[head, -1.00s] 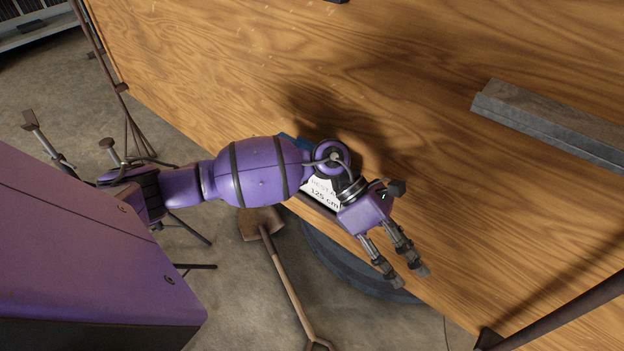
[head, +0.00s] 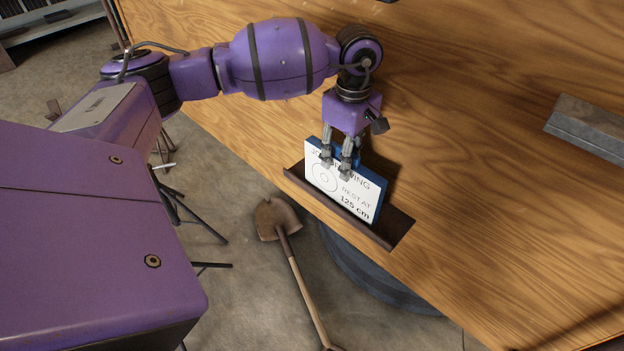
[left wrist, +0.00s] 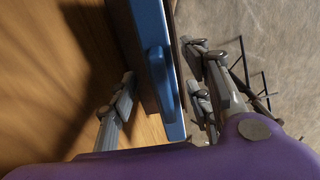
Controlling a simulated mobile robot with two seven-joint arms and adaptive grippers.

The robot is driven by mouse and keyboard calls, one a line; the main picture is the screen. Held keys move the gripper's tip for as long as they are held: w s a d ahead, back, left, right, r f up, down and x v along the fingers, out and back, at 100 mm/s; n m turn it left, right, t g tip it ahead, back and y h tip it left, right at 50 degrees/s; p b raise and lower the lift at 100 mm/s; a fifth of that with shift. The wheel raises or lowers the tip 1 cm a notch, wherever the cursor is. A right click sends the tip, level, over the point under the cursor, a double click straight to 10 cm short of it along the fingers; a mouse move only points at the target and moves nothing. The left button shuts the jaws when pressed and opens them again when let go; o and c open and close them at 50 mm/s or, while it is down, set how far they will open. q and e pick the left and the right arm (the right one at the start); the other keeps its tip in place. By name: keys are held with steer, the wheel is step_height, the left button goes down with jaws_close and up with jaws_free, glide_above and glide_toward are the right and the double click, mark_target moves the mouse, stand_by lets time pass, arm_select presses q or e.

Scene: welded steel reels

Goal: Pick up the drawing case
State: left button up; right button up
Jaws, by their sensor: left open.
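The drawing case (head: 325,180) is a thin blue case with a white printed face reading "REST AT 125 cm". It stands upright in a brown holder (head: 386,238) at the table's near edge. My left gripper (head: 337,164) is over the case's upper edge, fingers pointing down, partly covering the printing. In the left wrist view, the case's blue edge and handle (left wrist: 161,75) lie between the spread fingers of my left gripper (left wrist: 160,100). Whether any finger touches the case I cannot tell. My right gripper is not in view.
The wooden table (head: 480,190) is mostly clear around the case. A grey metal bar (head: 590,128) lies at its right. A shovel (head: 290,250) and a dark round reel (head: 375,275) are on the floor beside and below the table edge.

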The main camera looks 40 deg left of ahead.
mark_target(362, 196)
arm_select(q)
step_height(362, 196, down, 7)
steer(key=shift+s+a+f+p, duration=0.1)
steer(key=shift+p, duration=0.45)
steer(key=shift+c, duration=0.6)
jaws_close()
